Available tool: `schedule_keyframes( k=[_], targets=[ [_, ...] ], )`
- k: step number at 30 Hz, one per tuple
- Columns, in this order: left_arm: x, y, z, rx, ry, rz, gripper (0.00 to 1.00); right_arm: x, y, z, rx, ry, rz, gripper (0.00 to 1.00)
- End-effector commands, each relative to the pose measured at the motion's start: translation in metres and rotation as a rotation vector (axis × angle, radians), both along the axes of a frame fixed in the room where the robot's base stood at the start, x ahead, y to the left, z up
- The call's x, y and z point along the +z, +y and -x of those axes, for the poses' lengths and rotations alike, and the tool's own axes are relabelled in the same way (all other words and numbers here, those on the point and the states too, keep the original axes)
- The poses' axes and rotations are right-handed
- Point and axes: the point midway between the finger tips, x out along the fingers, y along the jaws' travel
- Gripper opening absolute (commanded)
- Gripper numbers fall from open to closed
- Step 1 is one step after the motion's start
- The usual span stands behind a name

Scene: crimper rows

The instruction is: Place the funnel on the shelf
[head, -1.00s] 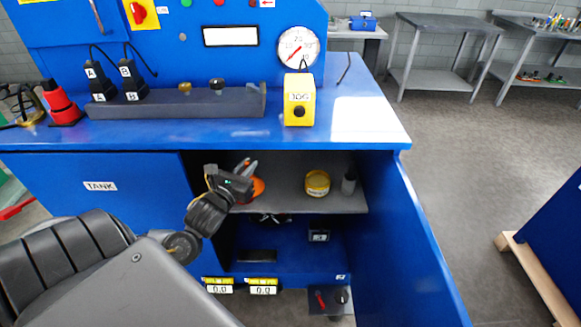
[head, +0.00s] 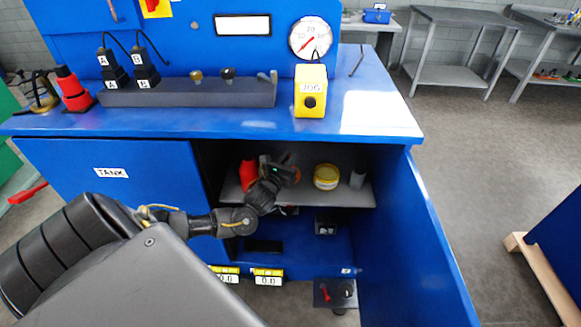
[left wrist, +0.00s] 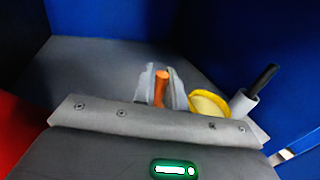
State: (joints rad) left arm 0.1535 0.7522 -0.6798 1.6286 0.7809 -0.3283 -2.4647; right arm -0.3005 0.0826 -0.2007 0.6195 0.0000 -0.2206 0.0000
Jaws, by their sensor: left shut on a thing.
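My left gripper (head: 286,173) is inside the open cabinet, at the upper shelf (head: 315,196). It is shut on the orange funnel. In the left wrist view, the orange funnel (left wrist: 160,88) stands out between the two grey fingers (left wrist: 161,95); its lower part is hidden by the gripper body. In the head view only a bit of orange shows behind the gripper. The shelf surface (left wrist: 90,70) spreads beyond the fingers in the wrist view. I cannot tell whether the funnel touches the shelf. My right gripper is not in view.
A red container (head: 248,173) stands on the shelf left of my gripper. A yellow tub (head: 326,177) and a grey cylinder (head: 357,177) stand to its right. The worktop edge (head: 290,134) is above, and the open blue door (head: 425,235) is at the right.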

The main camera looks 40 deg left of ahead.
Motion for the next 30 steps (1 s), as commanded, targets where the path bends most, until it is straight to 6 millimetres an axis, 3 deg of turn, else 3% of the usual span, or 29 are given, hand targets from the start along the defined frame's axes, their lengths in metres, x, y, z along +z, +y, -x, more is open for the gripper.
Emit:
schedule_keyframes(
  k=[5, 12, 24, 25, 30],
  targets=[
    [-0.005, 0.000, -0.004, 0.001, 0.000, 0.000, 0.00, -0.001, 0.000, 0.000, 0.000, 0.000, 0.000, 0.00],
    [-0.035, -0.001, -0.006, 0.001, 0.002, 0.001, 0.00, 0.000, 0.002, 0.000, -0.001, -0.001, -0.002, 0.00],
    [-0.040, 0.000, -0.006, 0.000, 0.001, 0.001, 0.00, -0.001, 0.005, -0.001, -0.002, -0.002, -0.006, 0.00],
    [-0.040, 0.000, -0.006, 0.000, 0.001, 0.001, 0.14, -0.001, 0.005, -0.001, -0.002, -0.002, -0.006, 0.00],
    [-0.040, 0.000, -0.006, 0.000, 0.001, 0.001, 0.34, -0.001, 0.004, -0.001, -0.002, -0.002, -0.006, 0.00]
  ],
)
